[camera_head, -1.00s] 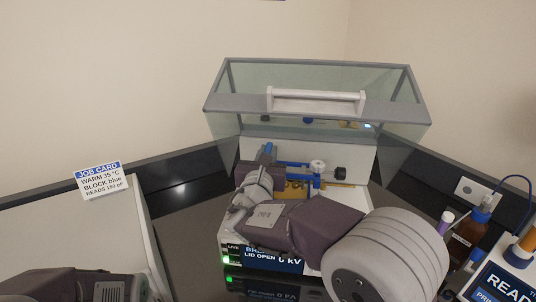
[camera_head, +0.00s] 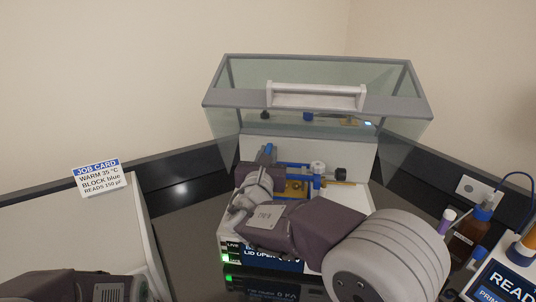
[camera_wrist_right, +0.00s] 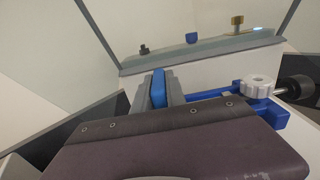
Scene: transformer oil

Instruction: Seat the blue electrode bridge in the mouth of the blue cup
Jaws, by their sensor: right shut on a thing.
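The blue electrode bridge (camera_head: 293,164) has blue bars, a white knob and a black knob at its right end. It sits over the open top of the white tester, with brass-coloured parts (camera_head: 297,188) below it. My right gripper (camera_head: 266,155) is shut on an upright blue piece at the bridge's left end. The right wrist view shows that blue piece (camera_wrist_right: 158,88) between the grey fingers and the white knob (camera_wrist_right: 257,87) to the right. I cannot make out the blue cup or its mouth; my arm and the bridge cover that area.
The tester's clear lid (camera_head: 318,100) stands raised behind, with a white handle. A job card (camera_head: 98,178) stands on the left panel. A brown bottle (camera_head: 466,240) and a readout box (camera_head: 500,288) are at the right.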

